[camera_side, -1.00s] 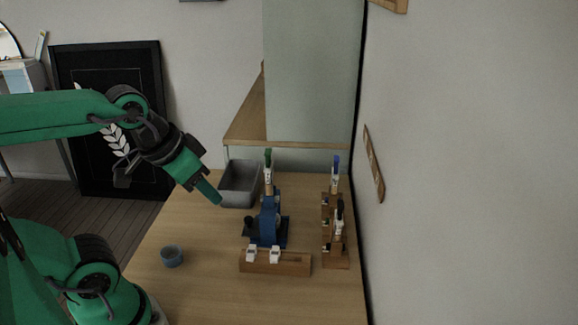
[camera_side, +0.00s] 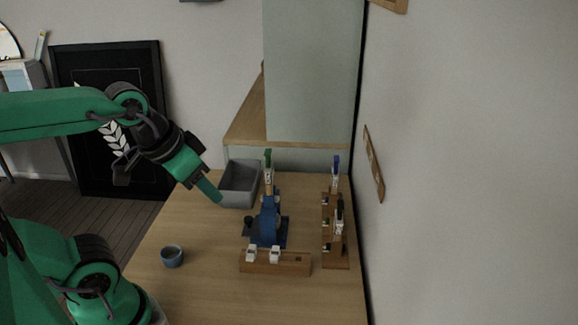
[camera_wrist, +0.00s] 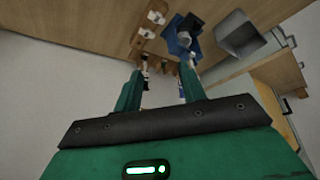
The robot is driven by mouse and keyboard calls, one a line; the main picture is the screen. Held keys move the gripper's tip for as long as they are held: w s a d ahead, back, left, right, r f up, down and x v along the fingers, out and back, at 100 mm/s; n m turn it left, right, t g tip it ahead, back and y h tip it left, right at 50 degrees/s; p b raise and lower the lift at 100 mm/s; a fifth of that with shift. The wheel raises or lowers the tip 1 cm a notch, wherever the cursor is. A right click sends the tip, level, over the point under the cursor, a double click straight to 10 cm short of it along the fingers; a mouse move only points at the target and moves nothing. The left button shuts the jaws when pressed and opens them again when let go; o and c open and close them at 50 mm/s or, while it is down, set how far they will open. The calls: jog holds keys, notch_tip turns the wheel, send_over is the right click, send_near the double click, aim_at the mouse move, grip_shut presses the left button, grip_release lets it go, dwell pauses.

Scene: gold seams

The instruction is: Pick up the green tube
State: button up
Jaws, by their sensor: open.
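The green tube (camera_side: 268,159), with a green top and pale label, stands upright at the top of a blue stand (camera_side: 268,219) on the table in the side view. My gripper (camera_side: 219,199) is left of it and lower, pointing down and right, apart from it. In the wrist view my gripper (camera_wrist: 162,70) shows two spread green fingers with nothing held between them. The blue stand (camera_wrist: 183,35) shows beyond the right finger. The green tube cannot be made out clearly there; the right finger may hide it.
A wooden rack (camera_side: 335,258) at right holds a blue-topped tube (camera_side: 336,173) and a dark-topped one (camera_side: 340,214). A wooden block (camera_side: 290,264) with white pieces lies in front. A grey bin (camera_side: 240,184) stands behind and a small blue-grey cup (camera_side: 172,256) front left.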

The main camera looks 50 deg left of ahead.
notch_tip(320, 180, up, 5)
jog(key=n+g, duration=0.4)
jog(key=g, duration=0.1)
send_over(269, 168)
jog(key=a, duration=0.1)
jog(key=shift+a+r, duration=0.15)
jog(key=shift+w+a+f+n+g, duration=0.15)
jog(key=shift+w+a+f, duration=0.05)
jog(key=shift+w, duration=0.2)
jog(key=shift+w+a+f+n+g, duration=0.15)
jog(key=shift+w+a+f, duration=0.05)
jog(key=shift+w, duration=0.2)
jog(key=shift+f, duration=6.5)
grip_shut()
